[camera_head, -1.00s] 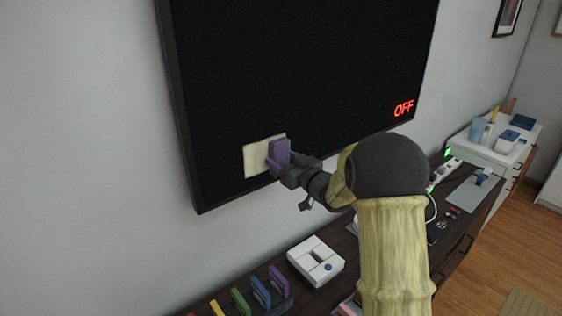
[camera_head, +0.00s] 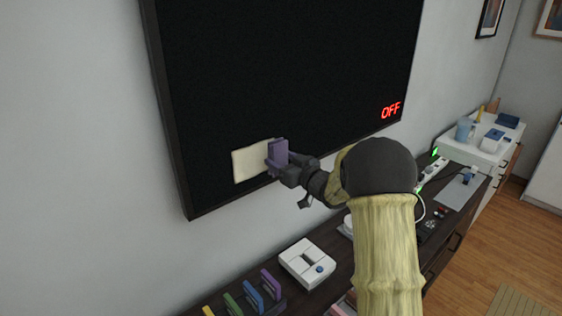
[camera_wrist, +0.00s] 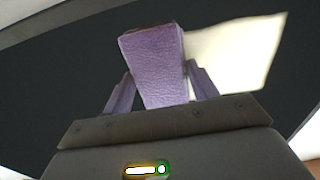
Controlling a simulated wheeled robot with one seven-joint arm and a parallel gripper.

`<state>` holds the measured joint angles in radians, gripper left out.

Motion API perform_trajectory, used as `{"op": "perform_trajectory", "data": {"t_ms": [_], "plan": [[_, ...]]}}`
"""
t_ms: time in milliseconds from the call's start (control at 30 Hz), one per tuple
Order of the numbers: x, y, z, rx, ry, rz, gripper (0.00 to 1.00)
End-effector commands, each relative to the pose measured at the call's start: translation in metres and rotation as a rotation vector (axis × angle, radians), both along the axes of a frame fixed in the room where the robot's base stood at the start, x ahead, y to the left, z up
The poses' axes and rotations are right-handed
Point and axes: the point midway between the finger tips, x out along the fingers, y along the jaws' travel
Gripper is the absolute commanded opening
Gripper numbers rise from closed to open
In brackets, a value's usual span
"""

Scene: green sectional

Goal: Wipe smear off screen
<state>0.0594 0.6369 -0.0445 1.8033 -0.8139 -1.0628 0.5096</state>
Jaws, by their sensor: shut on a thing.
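The black screen (camera_head: 290,70) hangs on the wall and shows a red "OFF" at its lower right. A cream, roughly square smear (camera_head: 249,163) is on its lower left part; it also shows at the upper right of the wrist view (camera_wrist: 238,55). My gripper (camera_head: 279,160) is shut on a purple block-like wiper (camera_head: 279,151), at the smear's right edge. In the wrist view the purple wiper (camera_wrist: 155,65) sits between the two fingers, left of the smear. I cannot tell whether the wiper touches the screen.
Below the screen, a dark cabinet (camera_head: 335,268) bears a white device (camera_head: 307,263) and a row of coloured upright pieces (camera_head: 253,292). A power strip (camera_head: 432,172) lies further right. A white cabinet (camera_head: 497,140) with cups stands beyond.

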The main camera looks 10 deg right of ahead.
Motion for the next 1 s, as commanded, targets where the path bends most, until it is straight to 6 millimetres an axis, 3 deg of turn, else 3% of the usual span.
{"op": "perform_trajectory", "data": {"t_ms": [367, 1000], "plan": [[-0.002, 0.0, 0.0, 0.001, -0.001, 0.001, 0.4], [-0.023, 0.03, 0.0, 0.0, -0.001, 0.001, 0.4]]}}
